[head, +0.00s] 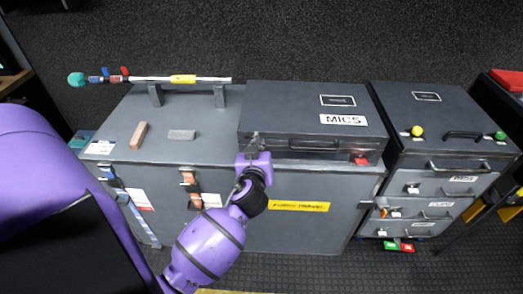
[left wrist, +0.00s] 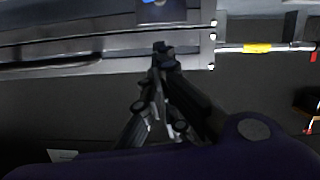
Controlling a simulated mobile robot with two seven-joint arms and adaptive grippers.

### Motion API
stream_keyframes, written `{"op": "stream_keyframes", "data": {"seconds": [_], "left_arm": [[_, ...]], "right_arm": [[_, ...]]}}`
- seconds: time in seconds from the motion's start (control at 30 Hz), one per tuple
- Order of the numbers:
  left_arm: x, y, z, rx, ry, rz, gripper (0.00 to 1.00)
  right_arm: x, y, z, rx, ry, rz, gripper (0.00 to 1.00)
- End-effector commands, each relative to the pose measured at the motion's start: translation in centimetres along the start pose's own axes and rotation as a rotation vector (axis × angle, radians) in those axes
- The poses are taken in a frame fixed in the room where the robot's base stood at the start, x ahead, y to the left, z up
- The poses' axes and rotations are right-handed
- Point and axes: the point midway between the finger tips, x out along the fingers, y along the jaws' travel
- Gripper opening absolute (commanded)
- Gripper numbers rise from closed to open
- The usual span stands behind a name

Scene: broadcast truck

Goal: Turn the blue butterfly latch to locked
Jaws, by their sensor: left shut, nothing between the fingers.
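The blue butterfly latch (left wrist: 158,3) shows at the top edge of the left wrist view, on a dark plate on the front of the MICS case (head: 275,100). It is cut off there, so I cannot tell how it is turned. In the head view it is hidden behind my left gripper (head: 255,139). That gripper is shut and empty at the left end of the case front. Its fingertips also show in the left wrist view (left wrist: 163,48), apart from the latch in the picture. My right gripper is not in view.
A red latch (head: 360,161) and a handle (head: 315,147) are on the case front. The case stands on a large grey chest (head: 210,150) with two small blocks and a raised microphone pole (head: 205,79). A drawer unit (head: 415,165) stands at the right.

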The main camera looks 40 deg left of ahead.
Motion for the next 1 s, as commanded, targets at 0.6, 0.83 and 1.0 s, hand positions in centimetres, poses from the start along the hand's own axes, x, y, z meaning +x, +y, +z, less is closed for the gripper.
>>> {"op": "stream_keyframes", "data": {"seconds": [0.6,0.83,1.0], "left_arm": [[3.5,0.0,4.0,0.002,0.0,0.0,0.0],[3.5,0.0,4.0,0.001,-0.001,0.0,0.0],[3.7,0.3,5.6,0.014,-0.006,-0.007,0.0]], "right_arm": [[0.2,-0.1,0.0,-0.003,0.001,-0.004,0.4],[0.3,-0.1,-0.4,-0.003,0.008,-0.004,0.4],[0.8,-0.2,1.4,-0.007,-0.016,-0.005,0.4]]}}
